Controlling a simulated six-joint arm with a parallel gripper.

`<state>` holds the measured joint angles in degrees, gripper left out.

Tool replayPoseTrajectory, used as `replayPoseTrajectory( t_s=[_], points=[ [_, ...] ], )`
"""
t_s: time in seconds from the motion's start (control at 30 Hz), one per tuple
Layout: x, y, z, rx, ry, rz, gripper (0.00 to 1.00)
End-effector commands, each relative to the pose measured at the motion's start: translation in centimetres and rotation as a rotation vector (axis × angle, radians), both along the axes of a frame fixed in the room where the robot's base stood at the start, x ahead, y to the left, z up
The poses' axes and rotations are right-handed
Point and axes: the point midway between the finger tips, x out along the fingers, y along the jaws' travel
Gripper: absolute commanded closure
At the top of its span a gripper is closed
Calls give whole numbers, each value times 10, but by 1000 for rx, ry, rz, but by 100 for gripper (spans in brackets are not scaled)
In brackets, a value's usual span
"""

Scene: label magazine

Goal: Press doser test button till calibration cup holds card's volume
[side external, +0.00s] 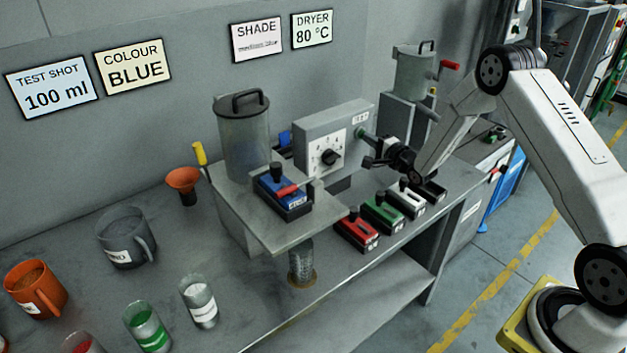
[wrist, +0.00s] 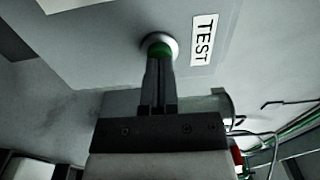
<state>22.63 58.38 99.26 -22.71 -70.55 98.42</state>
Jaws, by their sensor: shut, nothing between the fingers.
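The test card (side external: 53,88) on the wall reads "TEST SHOT 100 ml". The grey doser box (side external: 326,138) carries a dial, and its green test button (side external: 360,133) is on the side towards my arm. In the wrist view the green button (wrist: 158,47) sits in a pale ring beside a "TEST" label (wrist: 203,40). My gripper (wrist: 160,60) is shut and empty, its fingertips at the button's face; whether it is pushed in, I cannot tell. The calibration cup (side external: 302,264) stands below the doser shelf, with grainy matter inside; its level is too small to read.
A blue cartridge (side external: 283,193) lies on the doser shelf. Red (side external: 357,234), green (side external: 383,214), white and black blocks line the bench's front edge. A lidded hopper (side external: 243,135), an orange funnel (side external: 183,181), jugs and cups stand to the left.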

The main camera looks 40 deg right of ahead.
Motion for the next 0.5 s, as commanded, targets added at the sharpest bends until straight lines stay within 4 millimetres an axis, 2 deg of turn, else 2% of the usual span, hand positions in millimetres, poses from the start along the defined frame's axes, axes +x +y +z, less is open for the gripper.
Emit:
replayPoseTrajectory(
  t_s=[0.5],
  points=[
    [5,0,-1,0,1,0,100]
  ],
)
